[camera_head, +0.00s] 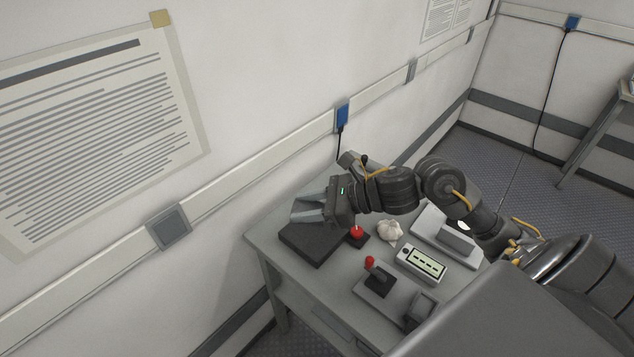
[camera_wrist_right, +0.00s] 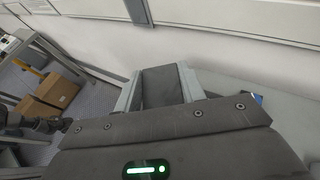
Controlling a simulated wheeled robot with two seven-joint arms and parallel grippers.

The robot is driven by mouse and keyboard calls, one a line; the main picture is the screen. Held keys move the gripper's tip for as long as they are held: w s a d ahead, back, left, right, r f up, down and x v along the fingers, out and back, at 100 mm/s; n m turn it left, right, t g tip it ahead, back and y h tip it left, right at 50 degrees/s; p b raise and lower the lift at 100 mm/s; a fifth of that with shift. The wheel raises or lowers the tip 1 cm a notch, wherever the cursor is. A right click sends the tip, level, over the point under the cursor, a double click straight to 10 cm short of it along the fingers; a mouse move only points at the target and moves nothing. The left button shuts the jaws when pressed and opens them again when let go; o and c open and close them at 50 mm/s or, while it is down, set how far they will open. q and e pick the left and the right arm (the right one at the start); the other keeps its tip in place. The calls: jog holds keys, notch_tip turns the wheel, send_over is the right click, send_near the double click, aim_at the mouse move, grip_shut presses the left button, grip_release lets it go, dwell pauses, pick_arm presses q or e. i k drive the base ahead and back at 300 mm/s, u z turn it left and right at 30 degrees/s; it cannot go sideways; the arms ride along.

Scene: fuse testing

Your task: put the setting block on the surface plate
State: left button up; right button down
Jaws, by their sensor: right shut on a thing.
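The surface plate (camera_head: 311,246) is a black square slab on the left end of the grey table. My right gripper (camera_head: 306,209) is over it in the head view, its pale fingers pointing left. In the right wrist view, the fingers (camera_wrist_right: 161,82) are shut on a dark grey block, the setting block (camera_wrist_right: 163,86), which sits between them. The block is hard to make out in the head view. I cannot tell whether it touches the plate. My left gripper is in neither view.
Right of the plate on the table (camera_head: 262,241) are a red button (camera_head: 357,232), a crumpled white cloth (camera_head: 390,231), a meter (camera_head: 422,263) and a red-knobbed lever device (camera_head: 376,281). The wall is close behind. Cardboard boxes (camera_wrist_right: 60,95) show beyond in the wrist view.

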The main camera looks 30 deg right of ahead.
aim_at(314, 231)
jog(key=z, duration=2.35)
jog(key=k, duration=1.2)
jog(key=u, duration=1.7)
jog(key=i, duration=1)
jog(key=u, duration=0.05)
